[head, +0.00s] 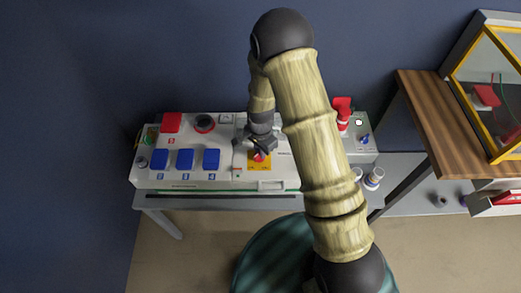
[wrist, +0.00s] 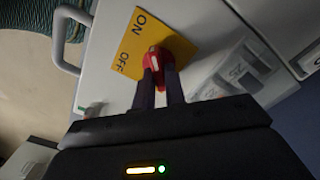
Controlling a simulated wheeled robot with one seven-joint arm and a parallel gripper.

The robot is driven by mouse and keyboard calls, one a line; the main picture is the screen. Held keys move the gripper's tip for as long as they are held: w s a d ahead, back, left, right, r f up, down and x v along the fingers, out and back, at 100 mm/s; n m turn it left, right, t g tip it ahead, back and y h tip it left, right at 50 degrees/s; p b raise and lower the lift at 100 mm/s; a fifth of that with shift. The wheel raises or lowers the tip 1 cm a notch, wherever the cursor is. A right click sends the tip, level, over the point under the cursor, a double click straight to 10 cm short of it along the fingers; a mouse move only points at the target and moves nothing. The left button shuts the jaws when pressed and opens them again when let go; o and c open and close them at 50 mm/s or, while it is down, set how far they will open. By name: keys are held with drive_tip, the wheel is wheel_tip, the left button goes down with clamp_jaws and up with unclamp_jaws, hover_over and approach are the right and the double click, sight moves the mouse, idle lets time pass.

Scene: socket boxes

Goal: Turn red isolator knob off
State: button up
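The red isolator knob (wrist: 155,57) sits on a yellow plate (wrist: 130,48) marked ON and OFF. In the head view the knob (head: 259,156) is small and partly hidden by my gripper (head: 262,146), above the front middle of the white panel. In the wrist view the two dark fingers of my gripper (wrist: 159,82) are close together, one on each side of the knob's handle, and appear shut on it. A pale mark shows on the handle. I cannot tell exactly which label it points at.
In the wrist view a grey handle (wrist: 62,40) sticks out beside the plate.

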clamp_jaws()
drive_tip(key=shift+n, duration=0.4)
drive_tip(key=n+p, duration=0.1)
drive_tip(key=n, duration=0.3)
drive_tip(key=shift+w+a, duration=0.1)
drive_tip(key=shift+a, duration=0.05)
drive_tip(key=n, duration=0.6)
drive_tip(key=shift+a+n+p, duration=0.2)
drive_tip(key=shift+n+p, duration=0.1)
drive_tip(key=shift+p, duration=0.05)
drive_tip(key=n, duration=0.6)
drive_tip(key=shift+a+n+p, duration=0.2)
drive_tip(key=shift+n+p, duration=0.1)
drive_tip(key=shift+p, duration=0.1)
drive_tip(key=o, duration=0.6)
unclamp_jaws()
drive_tip(key=shift+c, duration=0.2)
